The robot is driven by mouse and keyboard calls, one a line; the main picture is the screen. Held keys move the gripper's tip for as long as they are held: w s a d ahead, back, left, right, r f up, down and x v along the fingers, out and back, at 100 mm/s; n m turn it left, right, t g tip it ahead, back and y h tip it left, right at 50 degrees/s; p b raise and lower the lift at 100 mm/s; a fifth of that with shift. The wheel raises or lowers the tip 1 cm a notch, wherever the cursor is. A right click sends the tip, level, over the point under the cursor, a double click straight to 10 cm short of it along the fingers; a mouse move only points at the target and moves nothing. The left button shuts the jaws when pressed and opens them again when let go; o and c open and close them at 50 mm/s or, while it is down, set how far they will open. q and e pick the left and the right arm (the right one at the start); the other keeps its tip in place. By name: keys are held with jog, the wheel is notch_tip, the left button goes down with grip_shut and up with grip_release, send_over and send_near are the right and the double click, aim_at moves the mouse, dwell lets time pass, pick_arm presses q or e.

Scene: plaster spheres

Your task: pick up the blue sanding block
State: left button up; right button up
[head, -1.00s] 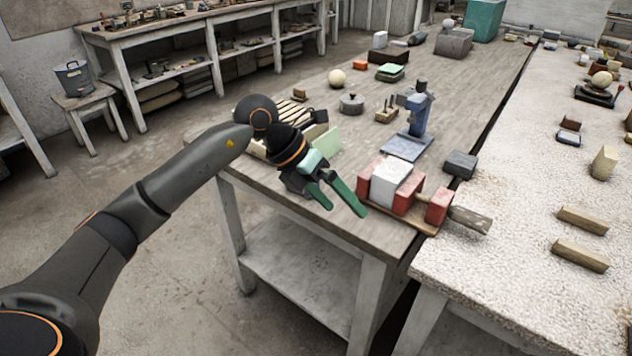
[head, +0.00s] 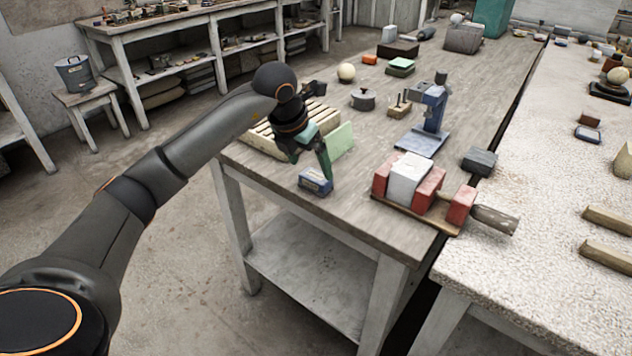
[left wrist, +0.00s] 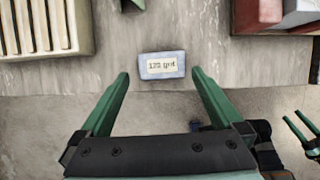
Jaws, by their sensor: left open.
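The blue sanding block (head: 315,181) lies on the near left edge of the wooden workbench (head: 335,222). In the left wrist view the block (left wrist: 162,54) shows a pale grit label facing the camera. My left gripper (head: 310,168) is above and beside the block in the head view, its green fingers pointing down. In the left wrist view its fingers (left wrist: 161,74) are spread, with the block ahead of and between their tips. The fingers hold nothing. Part of what looks like my right gripper (left wrist: 302,130) shows at the right edge of that view, cut off.
A slatted wooden rack (head: 262,140) and a pale green slab (head: 341,140) stand behind the gripper. Red and white blocks (head: 408,176) sit on a board to the right. A blue stand (head: 428,120) is farther back. Bare bench lies between the sanding block and the red blocks.

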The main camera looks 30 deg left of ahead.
aim_at(316, 174)
pick_arm(q)
jog(key=x, duration=0.5)
jog(key=shift+w+d+f, duration=0.1)
jog(key=shift+w+d, duration=0.05)
jog(key=shift+c, duration=0.2)
jog(key=c, duration=1.1)
